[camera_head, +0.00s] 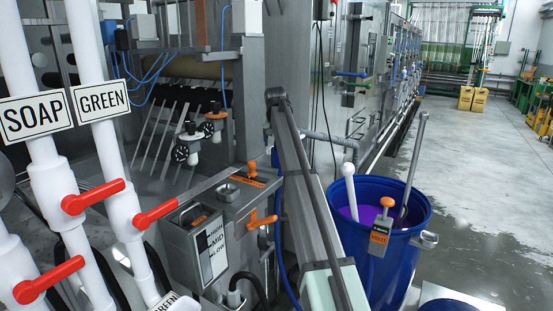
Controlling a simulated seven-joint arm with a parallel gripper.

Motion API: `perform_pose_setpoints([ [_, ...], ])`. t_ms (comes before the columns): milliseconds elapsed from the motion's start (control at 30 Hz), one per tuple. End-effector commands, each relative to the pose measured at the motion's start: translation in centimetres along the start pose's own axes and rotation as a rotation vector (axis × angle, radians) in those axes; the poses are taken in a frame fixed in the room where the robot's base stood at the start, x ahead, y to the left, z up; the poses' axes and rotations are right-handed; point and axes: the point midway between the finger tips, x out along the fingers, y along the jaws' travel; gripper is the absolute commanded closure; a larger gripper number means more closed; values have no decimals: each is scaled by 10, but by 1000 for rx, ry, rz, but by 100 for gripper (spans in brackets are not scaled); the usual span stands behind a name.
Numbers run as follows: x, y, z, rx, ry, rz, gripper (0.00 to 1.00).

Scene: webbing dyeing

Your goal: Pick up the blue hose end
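A thin blue hose (278,240) runs down between the grey machine box and a slanting grey beam, below the middle of the picture. Its lower part goes out of clear sight behind the beam, and I cannot make out a free end. A blue barrel (398,262) holds purple liquid (368,216) at the right. A white rod and a grey rod stand in it. A metal fitting with an orange handle (382,228) sits at its near rim.
White pipes with red valve handles (93,197) and SOAP and GREEN signs stand at the left. A grey box (200,248) with orange handles stands centre-left. Open wet floor (470,190) lies right of the barrel.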

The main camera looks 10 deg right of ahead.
Motion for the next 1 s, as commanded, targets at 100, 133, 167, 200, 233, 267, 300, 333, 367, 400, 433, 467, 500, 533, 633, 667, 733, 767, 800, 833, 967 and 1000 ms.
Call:
perform_pose_setpoints([
  [100, 17, 0, 0, 0, 0, 0, 28],
  [133, 20, 0, 0, 0, -1, 0, 28],
  [167, 21, 0, 0, 0, -1, 0, 28],
  [200, 23, 0, 0, 0, 0, 0, 28],
  [233, 24, 0, 0, 0, 0, 0, 28],
  [267, 25, 0, 0, 0, 0, 0, 28],
  [300, 26, 0, 0, 0, 0, 0, 28],
  [333, 28, 0, -1, 0, 0, 0, 28],
  [367, 30, 0, -1, -1, 0, 0, 28],
  [400, 34, 0, -1, -1, 0, 0, 28],
  [433, 37, 0, -2, -1, 0, 0, 28],
  [467, 40, 0, -2, 0, 0, 0, 28],
  [500, 46, 0, -2, -1, 0, 0, 28],
  [533, 50, 0, -2, -1, -1, 0, 28],
  [633, 64, 0, -2, -1, -1, 0, 28],
  [667, 67, 0, -3, -1, 0, 0, 28],
  [733, 72, 0, -3, -1, 1, 0, 28],
  [767, 74, 0, -2, -1, 0, 0, 28],
  [800, 75, 0, -2, -1, 1, 0, 28],
  [833, 75, 0, -2, -1, 1, 0, 28],
  [967, 75, 0, -2, -1, 1, 0, 28],
  [1000, 75, 0, -2, -1, 1, 0, 30],
])
